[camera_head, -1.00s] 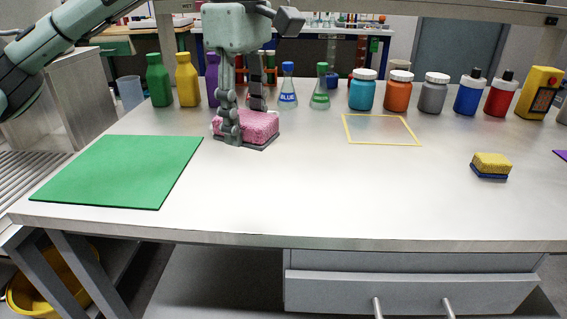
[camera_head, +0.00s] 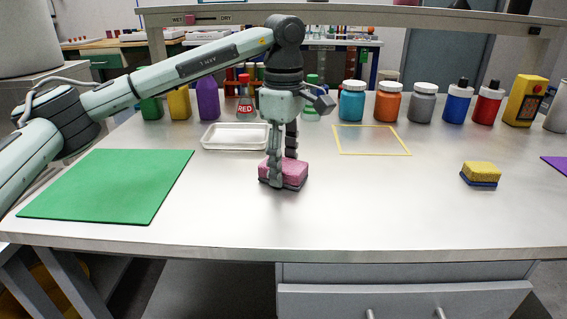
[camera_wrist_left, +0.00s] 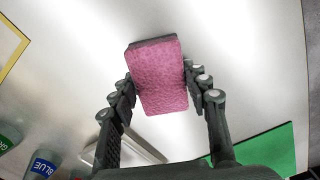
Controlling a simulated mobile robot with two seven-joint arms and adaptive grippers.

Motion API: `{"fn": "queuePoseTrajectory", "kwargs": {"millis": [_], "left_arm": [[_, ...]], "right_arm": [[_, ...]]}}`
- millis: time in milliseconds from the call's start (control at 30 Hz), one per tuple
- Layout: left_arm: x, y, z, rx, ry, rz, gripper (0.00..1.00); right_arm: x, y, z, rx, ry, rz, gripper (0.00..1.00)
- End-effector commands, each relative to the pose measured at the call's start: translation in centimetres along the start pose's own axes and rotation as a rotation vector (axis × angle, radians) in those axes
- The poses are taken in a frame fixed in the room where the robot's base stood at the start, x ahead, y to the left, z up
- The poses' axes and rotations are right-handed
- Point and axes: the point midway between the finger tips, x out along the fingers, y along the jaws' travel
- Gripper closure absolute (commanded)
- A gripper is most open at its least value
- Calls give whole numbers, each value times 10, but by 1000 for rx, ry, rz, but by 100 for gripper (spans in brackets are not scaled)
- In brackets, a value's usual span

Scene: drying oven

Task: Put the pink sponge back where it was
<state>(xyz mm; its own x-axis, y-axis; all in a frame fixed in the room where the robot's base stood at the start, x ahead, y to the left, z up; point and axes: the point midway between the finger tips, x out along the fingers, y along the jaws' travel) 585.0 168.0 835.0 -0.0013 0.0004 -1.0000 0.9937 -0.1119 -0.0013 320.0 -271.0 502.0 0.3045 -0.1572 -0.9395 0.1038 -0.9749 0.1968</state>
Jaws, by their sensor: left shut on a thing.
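The pink sponge (camera_head: 295,174) with a dark underside is in the middle of the bench in the head view. My left gripper (camera_head: 283,176) points down and is shut on it, one finger on either side. The sponge is at or close above the bench top; I cannot tell whether it touches. In the left wrist view the sponge (camera_wrist_left: 159,80) sits between the two fingers (camera_wrist_left: 160,90). A yellow square outline (camera_head: 371,153) lies bare on the bench to the right. A white tray (camera_head: 207,144) stands behind and left of the sponge, looking empty. My right gripper is not seen.
A green mat (camera_head: 110,185) lies at the left, under my left arm. A yellow and blue sponge (camera_head: 481,174) lies at the right. Bottles and flasks, including an orange-red jar (camera_head: 387,103), line the back. The bench front between mat and yellow sponge is clear.

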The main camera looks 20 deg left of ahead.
Motion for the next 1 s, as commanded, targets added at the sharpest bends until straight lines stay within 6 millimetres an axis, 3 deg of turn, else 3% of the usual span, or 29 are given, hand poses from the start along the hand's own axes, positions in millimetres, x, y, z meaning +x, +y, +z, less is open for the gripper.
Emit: {"fn": "queuePoseTrajectory", "kwargs": {"millis": [367, 400, 567, 867, 1000], "left_arm": [[3, 0, 0, 0, -1, 1, 72], [3, 0, 0, 0, -1, 2, 51], [2, 0, 0, 0, -1, 1, 33], [1, 0, 0, 0, -1, 2, 33], [-12, 1, 1, 0, -1, 5, 33]], "right_arm": [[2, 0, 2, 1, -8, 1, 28], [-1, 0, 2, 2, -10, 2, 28], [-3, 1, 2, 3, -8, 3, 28], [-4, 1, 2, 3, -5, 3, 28], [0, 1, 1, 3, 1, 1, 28]]}}
